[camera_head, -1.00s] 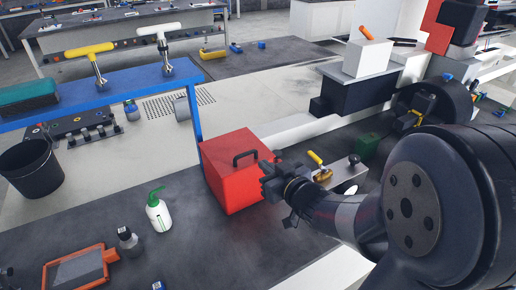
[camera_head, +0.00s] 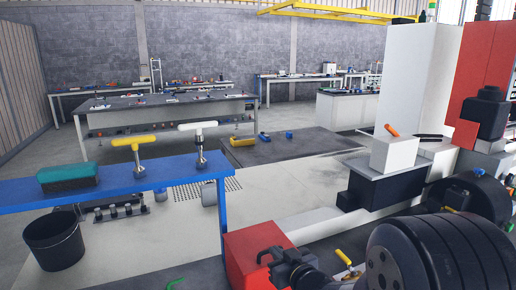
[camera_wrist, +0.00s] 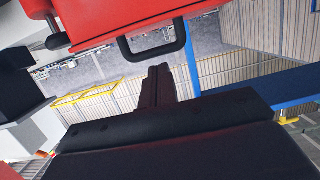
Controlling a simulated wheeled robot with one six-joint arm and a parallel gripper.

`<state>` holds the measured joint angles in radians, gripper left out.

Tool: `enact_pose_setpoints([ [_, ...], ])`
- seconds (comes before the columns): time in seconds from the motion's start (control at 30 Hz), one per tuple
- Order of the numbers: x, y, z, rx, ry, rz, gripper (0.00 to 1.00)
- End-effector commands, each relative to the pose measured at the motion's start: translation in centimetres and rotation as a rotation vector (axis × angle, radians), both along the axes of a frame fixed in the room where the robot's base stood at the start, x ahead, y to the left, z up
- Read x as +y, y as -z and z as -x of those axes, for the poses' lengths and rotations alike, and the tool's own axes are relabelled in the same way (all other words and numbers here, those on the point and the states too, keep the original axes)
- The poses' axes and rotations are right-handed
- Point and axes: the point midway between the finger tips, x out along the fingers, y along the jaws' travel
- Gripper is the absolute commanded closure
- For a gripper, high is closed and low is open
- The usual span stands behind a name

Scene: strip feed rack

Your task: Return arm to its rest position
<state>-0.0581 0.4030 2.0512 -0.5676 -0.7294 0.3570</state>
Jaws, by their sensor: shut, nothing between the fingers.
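My gripper (camera_head: 283,268) shows low in the head view, in front of the right part of a red box (camera_head: 247,252) with a black handle. The gripper is dark and small there. In the wrist view its fingers (camera_wrist: 158,82) are together with nothing between them. The red box (camera_wrist: 95,18) fills the top left of the wrist view, its black handle (camera_wrist: 152,53) just beyond the fingertips. My gripper does not hold the handle. My arm's large dark joint covers the lower right of the head view.
A blue shelf (camera_head: 110,193) at left carries a teal block (camera_head: 68,177), a yellow T-handle (camera_head: 134,141) and a white T-handle (camera_head: 197,126). A black bucket (camera_head: 54,240) stands below. A white box (camera_head: 394,155) sits on a dark block (camera_head: 385,190) at right.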

Motion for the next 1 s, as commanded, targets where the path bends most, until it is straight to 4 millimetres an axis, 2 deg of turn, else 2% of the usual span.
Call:
enact_pose_setpoints([
  [0.2, 1.4, 0.7, -2.9, 0.003, -0.001, 0.000, 1.00],
  [0.33, 1.3, 0.0, -2.8, 0.021, 0.000, 0.009, 1.00],
  [1.0, 1.3, 0.2, -2.8, 0.031, 0.000, 0.014, 1.00],
])
